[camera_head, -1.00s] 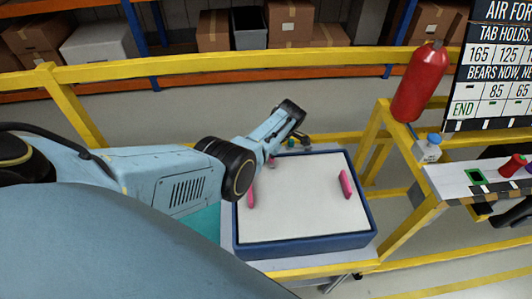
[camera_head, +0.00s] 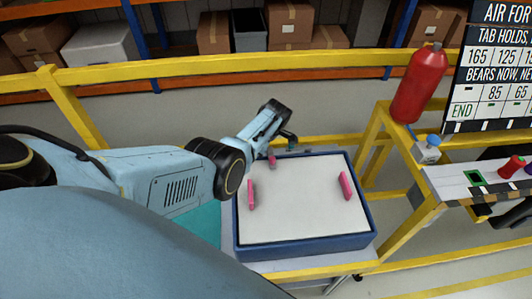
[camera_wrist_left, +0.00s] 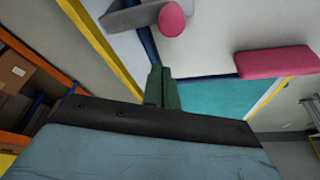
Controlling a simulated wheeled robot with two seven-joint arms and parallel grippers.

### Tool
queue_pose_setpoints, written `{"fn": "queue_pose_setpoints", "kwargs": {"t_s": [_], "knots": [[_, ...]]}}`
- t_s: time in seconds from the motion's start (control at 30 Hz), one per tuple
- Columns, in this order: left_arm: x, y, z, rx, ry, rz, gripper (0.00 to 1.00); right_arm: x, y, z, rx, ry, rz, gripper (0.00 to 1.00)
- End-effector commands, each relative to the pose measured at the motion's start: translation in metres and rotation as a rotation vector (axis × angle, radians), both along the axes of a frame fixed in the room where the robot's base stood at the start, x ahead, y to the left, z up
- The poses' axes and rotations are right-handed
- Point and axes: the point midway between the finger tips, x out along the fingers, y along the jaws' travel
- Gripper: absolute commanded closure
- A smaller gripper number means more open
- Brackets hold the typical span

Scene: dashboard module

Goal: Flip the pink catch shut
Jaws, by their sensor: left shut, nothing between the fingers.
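A dashboard module (camera_head: 240,250) with a blue rim and white top stands on the bench. A pink catch (camera_head: 251,194) is near its left side and another pink piece (camera_head: 345,185) near its right side. A third, smaller pink piece (camera_head: 272,161) is at the back left edge, beside my gripper. My left gripper (camera_head: 290,144) is at the back edge, its green fingers shut and empty. In the left wrist view the shut fingers (camera_wrist_left: 162,88) sit apart in the picture from a rounded pink piece (camera_wrist_left: 172,18) and a longer pink bar (camera_wrist_left: 277,62). My right gripper is out of view.
A yellow rail (camera_head: 200,66) runs behind the bench. A red extinguisher (camera_head: 418,84) stands on a yellow frame at the right, near a side shelf (camera_head: 440,180) with small items. A sign board (camera_head: 495,65) is at the upper right. The module's white top is mostly clear.

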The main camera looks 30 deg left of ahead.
Motion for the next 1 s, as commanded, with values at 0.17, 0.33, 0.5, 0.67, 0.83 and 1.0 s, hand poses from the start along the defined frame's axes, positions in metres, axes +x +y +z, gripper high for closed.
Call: {"fn": "queue_pose_setpoints", "kwargs": {"t_s": [0.17,0.33,0.5,0.67,0.83,1.0], "knots": [[0.006,-0.015,0.044,0.0,-0.005,-0.002,1.0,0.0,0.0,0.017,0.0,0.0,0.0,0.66],[0.008,-0.025,0.073,0.0,-0.003,-0.002,1.0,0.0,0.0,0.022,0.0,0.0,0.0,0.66],[0.01,-0.03,0.09,0.002,0.0,0.0,1.0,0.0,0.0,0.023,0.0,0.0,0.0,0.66],[0.01,-0.032,0.095,0.002,0.001,0.0,1.0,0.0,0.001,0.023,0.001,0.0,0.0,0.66],[0.01,-0.032,0.095,0.002,0.001,0.0,1.0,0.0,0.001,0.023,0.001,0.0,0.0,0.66],[0.01,-0.032,0.094,0.002,0.0,0.0,1.0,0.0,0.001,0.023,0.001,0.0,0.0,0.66]]}}
